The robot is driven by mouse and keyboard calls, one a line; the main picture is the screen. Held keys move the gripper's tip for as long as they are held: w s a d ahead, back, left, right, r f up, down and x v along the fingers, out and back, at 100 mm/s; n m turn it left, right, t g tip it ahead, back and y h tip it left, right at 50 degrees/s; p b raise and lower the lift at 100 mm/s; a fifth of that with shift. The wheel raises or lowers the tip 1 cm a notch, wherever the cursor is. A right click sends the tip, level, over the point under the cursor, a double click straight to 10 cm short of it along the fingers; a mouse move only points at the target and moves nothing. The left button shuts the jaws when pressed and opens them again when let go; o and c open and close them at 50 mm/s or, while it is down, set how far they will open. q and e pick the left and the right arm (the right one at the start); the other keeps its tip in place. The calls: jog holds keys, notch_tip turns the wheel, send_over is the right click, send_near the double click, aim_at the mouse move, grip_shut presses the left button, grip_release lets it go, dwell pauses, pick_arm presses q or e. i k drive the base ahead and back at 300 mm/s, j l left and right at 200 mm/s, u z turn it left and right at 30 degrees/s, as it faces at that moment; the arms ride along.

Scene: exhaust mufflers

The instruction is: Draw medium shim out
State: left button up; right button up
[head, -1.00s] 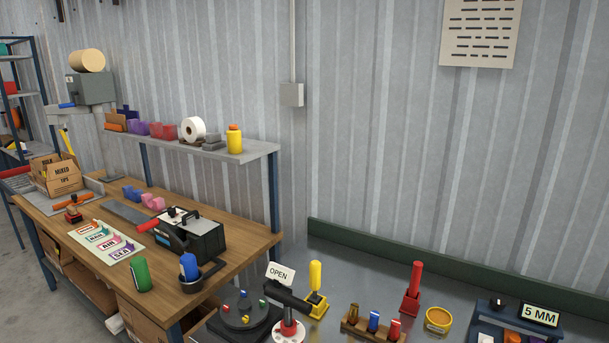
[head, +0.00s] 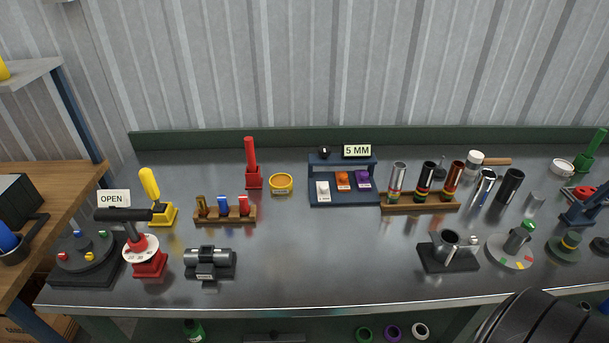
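A navy rack (head: 344,199) stands at the back middle of the metal bench, with a "5 MM" sign (head: 357,151) on its top. A black knob (head: 324,152) is on the rack's top left. Neither of my grippers is in view.
A wooden stand with several tubes (head: 420,206) adjoins the rack on the right. A yellow tin (head: 281,184) and a red post (head: 251,165) stand to its left. A dark ribbed round shape fills the lower right. The bench in front of the rack is clear.

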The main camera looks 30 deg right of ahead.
aim_at(343, 183)
jog(key=z, duration=1.35)
jog(key=i+j+z, duration=0.1)
jog(key=i, duration=0.3)
jog(key=j, duration=0.1)
